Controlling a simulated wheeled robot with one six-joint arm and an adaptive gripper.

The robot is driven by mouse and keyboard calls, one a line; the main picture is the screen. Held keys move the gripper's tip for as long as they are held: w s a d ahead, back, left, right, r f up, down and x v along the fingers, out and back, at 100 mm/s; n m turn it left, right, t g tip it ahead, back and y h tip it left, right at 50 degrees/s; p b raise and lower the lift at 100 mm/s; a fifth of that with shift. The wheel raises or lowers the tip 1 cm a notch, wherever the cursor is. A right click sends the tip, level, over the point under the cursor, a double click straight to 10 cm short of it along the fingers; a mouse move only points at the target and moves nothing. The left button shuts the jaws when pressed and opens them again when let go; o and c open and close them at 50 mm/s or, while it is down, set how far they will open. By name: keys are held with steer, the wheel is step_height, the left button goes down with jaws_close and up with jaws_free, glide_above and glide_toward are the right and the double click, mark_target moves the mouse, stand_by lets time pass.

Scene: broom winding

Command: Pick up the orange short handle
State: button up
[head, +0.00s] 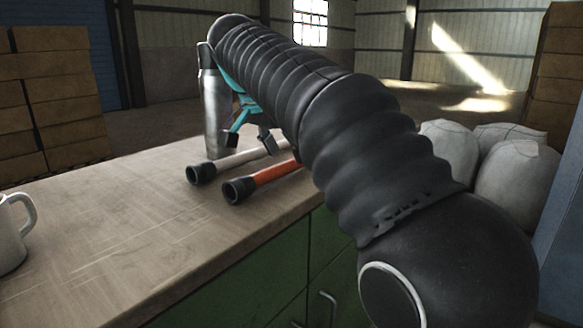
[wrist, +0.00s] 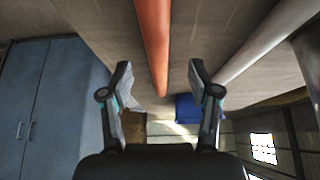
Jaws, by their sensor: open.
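The orange short handle (head: 272,174) lies on the worktop with its black socket end toward the left front. Its far part is hidden behind my arm in the head view. In the wrist view the orange handle (wrist: 154,40) runs down from the top edge, its end lying between and beyond my fingertips. My gripper (head: 252,140) is open and empty, above the handles in the head view. Its two fingers also show apart in the wrist view (wrist: 160,75), one on each side of the orange handle's line, not visibly touching it.
A pale handle (head: 235,160) with a black end lies beside the orange one, and also shows in the wrist view (wrist: 265,45). A steel flask (head: 213,110) stands just behind. A white mug (head: 14,232) is at the left. The worktop's (head: 120,235) front left is clear.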

mark_target(291, 159)
steer(key=x, duration=0.3)
steer(key=shift+d+f, duration=0.15)
steer(key=shift+f, duration=0.05)
jaws_close()
steer(key=shift+r, duration=0.15)
